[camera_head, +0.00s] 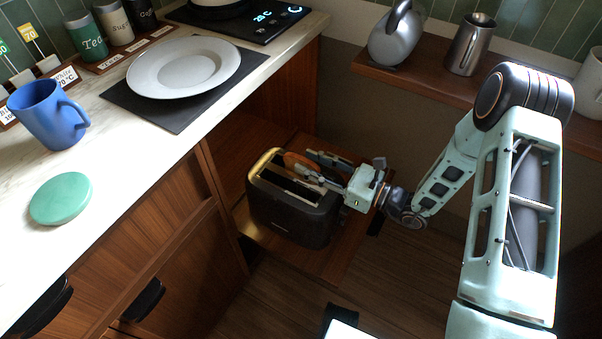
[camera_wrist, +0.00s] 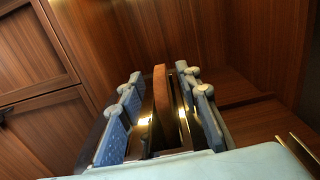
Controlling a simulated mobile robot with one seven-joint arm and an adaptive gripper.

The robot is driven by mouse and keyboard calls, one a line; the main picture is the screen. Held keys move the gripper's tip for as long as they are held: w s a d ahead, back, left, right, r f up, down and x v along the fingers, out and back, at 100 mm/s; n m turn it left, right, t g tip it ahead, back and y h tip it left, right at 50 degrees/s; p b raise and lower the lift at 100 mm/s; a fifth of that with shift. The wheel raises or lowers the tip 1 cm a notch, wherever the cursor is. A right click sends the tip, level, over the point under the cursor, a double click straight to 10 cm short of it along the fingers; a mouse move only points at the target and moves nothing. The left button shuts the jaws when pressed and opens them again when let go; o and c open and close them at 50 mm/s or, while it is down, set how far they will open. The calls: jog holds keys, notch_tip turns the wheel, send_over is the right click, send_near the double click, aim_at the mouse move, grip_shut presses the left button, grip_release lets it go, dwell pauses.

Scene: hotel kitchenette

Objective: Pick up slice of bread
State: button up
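A brown slice of bread (camera_head: 298,162) stands on edge in a slot of the black toaster (camera_head: 292,217), its top sticking out. In the wrist view the bread (camera_wrist: 160,92) shows edge-on as a thin brown strip between my two blue-grey fingers. My gripper (camera_head: 326,168) is at the toaster's top, reaching in from the right. In the wrist view my gripper (camera_wrist: 162,105) is open, with a gap on each side of the bread. The bread's lower part is hidden in the toaster (camera_wrist: 178,140).
The toaster stands on a pulled-out wooden shelf (camera_head: 345,238) below the counter (camera_head: 165,150). The counter holds a white plate (camera_head: 184,68), a blue mug (camera_head: 46,113) and a green disc (camera_head: 61,198). A wall shelf (camera_head: 425,82) with a kettle (camera_head: 397,38) is behind.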

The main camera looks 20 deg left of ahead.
jog(key=shift+a, duration=0.25)
grip_shut()
jog(key=shift+r, duration=0.1)
